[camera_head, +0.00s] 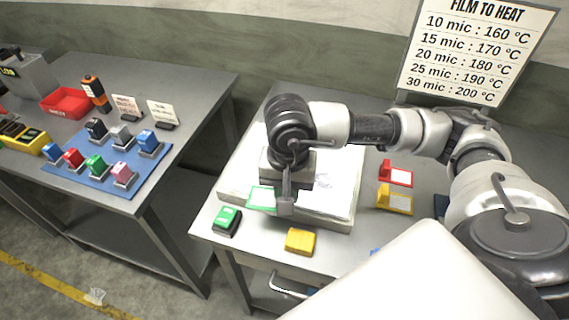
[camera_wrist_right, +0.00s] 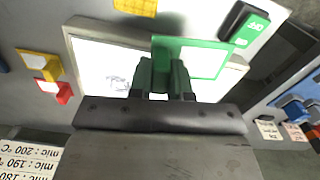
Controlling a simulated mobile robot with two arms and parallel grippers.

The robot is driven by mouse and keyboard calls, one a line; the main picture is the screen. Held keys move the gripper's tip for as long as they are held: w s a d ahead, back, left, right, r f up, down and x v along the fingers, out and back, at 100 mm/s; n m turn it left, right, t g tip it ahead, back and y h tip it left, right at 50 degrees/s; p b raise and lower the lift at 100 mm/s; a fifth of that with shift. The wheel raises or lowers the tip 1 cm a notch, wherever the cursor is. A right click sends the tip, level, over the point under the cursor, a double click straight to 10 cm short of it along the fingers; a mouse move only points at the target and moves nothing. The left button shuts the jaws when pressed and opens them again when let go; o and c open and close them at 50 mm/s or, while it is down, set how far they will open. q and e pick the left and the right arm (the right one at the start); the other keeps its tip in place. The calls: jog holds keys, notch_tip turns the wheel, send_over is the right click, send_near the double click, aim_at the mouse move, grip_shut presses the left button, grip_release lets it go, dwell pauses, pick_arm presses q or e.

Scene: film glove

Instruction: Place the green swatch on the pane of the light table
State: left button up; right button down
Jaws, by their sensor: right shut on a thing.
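The green swatch (camera_head: 262,198), a flat card with a green frame and a pale centre, shows over the front left part of the light table (camera_head: 313,219). It also shows in the right wrist view (camera_wrist_right: 225,45). The pane (camera_head: 342,195) is white and lit, with a grey print on it, and my arm hides part of it. My right gripper (camera_head: 286,205) is shut on the swatch's edge, as its fingers (camera_wrist_right: 165,82) show in the wrist view. I cannot tell whether the swatch touches the pane. My left gripper is not in view.
A green-labelled dark block (camera_head: 227,221) and a yellow block (camera_head: 300,241) sit before the light table. Red (camera_head: 397,173) and yellow (camera_head: 395,199) swatches lie to its right. A separate left table holds a blue mat (camera_head: 110,172) with coloured blocks and a red tray (camera_head: 67,102).

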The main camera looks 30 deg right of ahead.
jog(key=m, duration=0.2)
jog(key=shift+d+r+m, duration=0.2)
jog(key=shift+r+m, duration=0.15)
jog(key=shift+m, duration=0.05)
jog(key=s+d+r+m+b, duration=0.1)
jog(key=d+r+m, duration=0.2)
jog(key=m, duration=0.8)
jog(key=s+d+r+m, duration=0.1)
jog(key=d+r+m, duration=0.15)
jog(key=m, duration=0.75)
jog(key=w+f+p, duration=0.1)
jog(key=w+f, duration=0.1)
jog(key=w, duration=0.2)
jog(key=w+f+p, duration=0.1)
jog(key=w+f, duration=0.1)
jog(key=w, duration=0.1)
jog(key=w+f+p, duration=0.1)
jog(key=w+f, duration=0.1)
jog(key=w, duration=0.2)
jog(key=shift+w+d+f, duration=0.25)
jog(key=shift+w+f, duration=0.2)
jog(key=shift+f, duration=0.15)
notch_tip(320, 180, down, 3)
jog(key=shift+f+p, duration=0.15)
jog(key=shift+p, duration=0.5)
jog(key=shift+f, duration=0.2)
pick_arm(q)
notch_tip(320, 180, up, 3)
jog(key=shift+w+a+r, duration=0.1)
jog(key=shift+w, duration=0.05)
